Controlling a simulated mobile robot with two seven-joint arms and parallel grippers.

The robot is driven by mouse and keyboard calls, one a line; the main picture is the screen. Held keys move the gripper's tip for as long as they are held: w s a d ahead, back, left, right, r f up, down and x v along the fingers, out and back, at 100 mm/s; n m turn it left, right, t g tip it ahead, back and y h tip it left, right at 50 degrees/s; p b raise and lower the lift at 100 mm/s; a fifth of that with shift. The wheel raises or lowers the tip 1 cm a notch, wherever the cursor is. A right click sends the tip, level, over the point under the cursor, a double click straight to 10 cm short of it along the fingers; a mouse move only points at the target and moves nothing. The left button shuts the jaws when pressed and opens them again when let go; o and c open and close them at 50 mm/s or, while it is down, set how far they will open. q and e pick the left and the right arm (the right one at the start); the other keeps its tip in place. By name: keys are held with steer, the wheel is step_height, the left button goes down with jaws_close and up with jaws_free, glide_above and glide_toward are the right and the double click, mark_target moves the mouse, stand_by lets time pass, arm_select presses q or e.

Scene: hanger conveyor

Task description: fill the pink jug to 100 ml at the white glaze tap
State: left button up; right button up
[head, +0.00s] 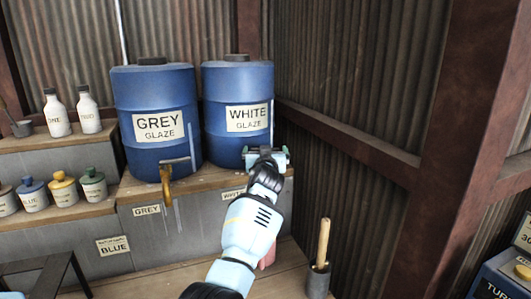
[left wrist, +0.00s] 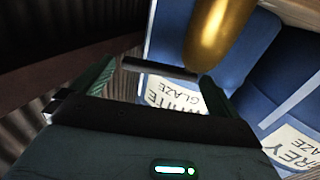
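The white glaze drum (head: 237,88) is blue with a white label and stands on the shelf. My left gripper (head: 266,156) is in front of its lower part, at the tap, and hides most of the tap in the head view. In the left wrist view, the gold tap body (left wrist: 218,38) and its dark handle bar (left wrist: 160,68) show. My left fingers (left wrist: 158,85) are spread, one near each end of the bar; contact is unclear. A pink patch, probably the pink jug (head: 268,257), shows below, mostly hidden by my left arm. Its fill level cannot be seen. My right gripper is not in view.
The grey glaze drum (head: 155,95) with its gold tap (head: 166,180) stands left of the white one. Several small jars (head: 64,190) and two white bottles (head: 56,114) are at left. A grey pot with a wooden handle (head: 319,278) stands right of my arm.

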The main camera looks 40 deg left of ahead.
arm_select(q)
steer(key=v, duration=0.7)
steer(key=shift+s+d+p, duration=0.25)
steer(key=shift+s+p, duration=0.05)
steer(key=shift+p, duration=0.1)
stand_by(1.2)
